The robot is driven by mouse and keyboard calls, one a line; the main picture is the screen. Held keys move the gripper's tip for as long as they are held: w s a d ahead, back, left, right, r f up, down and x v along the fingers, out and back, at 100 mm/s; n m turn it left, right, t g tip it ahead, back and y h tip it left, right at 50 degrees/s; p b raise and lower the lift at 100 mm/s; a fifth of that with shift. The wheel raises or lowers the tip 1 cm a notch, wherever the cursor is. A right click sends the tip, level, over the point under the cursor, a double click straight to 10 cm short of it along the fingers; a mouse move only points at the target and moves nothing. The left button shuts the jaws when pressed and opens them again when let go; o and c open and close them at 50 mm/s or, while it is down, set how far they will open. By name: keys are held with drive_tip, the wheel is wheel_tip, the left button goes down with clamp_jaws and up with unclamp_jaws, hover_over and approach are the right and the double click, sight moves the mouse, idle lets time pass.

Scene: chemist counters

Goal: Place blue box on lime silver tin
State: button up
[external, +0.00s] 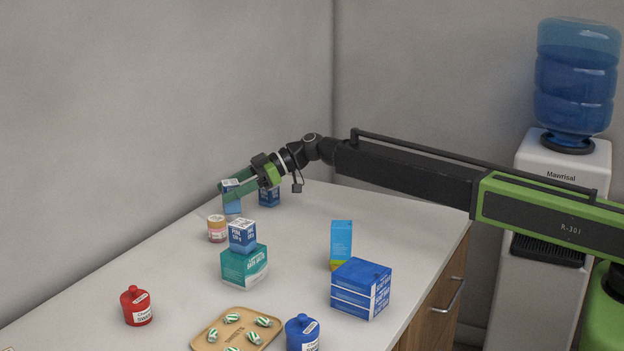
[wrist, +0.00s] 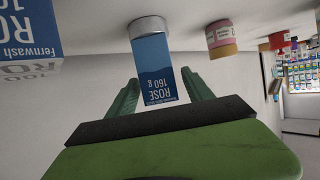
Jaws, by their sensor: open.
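A tall blue box (wrist: 154,75) with white lettering shows upside down in the wrist view, between my fingers. The wrist view is inverted, and a round silver-white tin (wrist: 148,27) shows at the box's counter end. The box appears to stand upright on this tin; no lime colour shows on it. In the external view the blue box (external: 231,203) is at the counter's far end, partly behind my fingers, and the tin is hard to make out. My gripper (wrist: 161,88) is open, with a finger on either side of the box and visible gaps between.
Another blue box (wrist: 27,28) stands close to one side. A pink-and-yellow tin (external: 217,229) is close on the other side. A small blue box on a teal box (external: 244,266), a red jar (external: 136,306), a tray (external: 207,339) and large blue boxes (external: 360,289) stand nearer.

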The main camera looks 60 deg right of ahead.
drive_tip(key=shift+s+d+r, duration=0.1)
drive_tip(key=shift+r, duration=0.15)
drive_tip(key=p+v, duration=0.4)
drive_tip(key=v, duration=0.7)
drive_tip(key=shift+s+d+p, duration=0.25)
drive_tip(key=shift+p, duration=0.1)
drive_tip(key=shift+r, duration=0.1)
